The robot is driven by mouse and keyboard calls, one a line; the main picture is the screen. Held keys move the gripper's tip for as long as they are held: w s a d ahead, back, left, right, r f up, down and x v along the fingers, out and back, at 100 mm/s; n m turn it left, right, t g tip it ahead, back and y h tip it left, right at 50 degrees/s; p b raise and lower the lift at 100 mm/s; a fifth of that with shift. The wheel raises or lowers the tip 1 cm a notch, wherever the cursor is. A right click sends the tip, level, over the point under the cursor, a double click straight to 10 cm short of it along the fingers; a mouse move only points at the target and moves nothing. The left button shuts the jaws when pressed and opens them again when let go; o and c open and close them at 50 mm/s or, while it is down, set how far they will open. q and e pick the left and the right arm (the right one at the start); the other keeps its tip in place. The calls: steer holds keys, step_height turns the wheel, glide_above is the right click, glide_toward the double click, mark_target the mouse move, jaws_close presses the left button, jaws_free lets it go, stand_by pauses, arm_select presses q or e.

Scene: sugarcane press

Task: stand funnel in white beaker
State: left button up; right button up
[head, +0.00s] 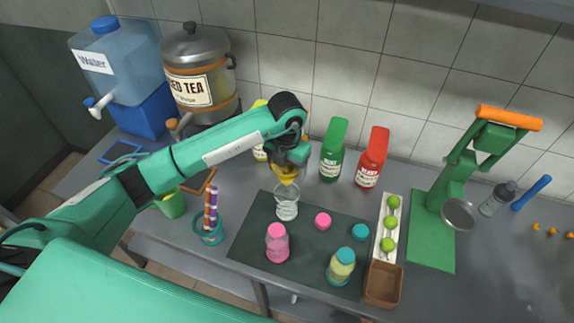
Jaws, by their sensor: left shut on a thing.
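A yellow funnel (286,176) is held at my left gripper (288,163), which comes in from the left and points down. The gripper's fingers are partly hidden by the wrist. The funnel is over the mouth of a clear beaker with whitish contents (287,207), standing on the dark mat. I cannot tell whether the funnel's tip is inside the beaker or only above it. My right gripper does not show.
Green (333,150) and red (372,158) bottles stand behind. A green press (455,180) is at right.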

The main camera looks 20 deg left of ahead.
mark_target(287, 183)
arm_select(q)
steer(key=shift+f+b, duration=0.65)
steer(key=shift+f, duration=0.9)
step_height(287, 183, down, 4)
steer(key=b, duration=0.3)
steer(key=shift+r, duration=0.25)
steer(key=shift+f+b, duration=1.1)
steer(key=shift+f, duration=0.4)
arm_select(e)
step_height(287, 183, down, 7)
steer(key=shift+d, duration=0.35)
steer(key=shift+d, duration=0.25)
arm_select(q)
steer(key=shift+f+b, duration=0.1)
steer(key=shift+b, duration=0.2)
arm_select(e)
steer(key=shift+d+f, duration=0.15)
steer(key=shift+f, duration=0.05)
arm_select(q)
steer(key=o, duration=1)
steer(key=shift+o, duration=0.2)
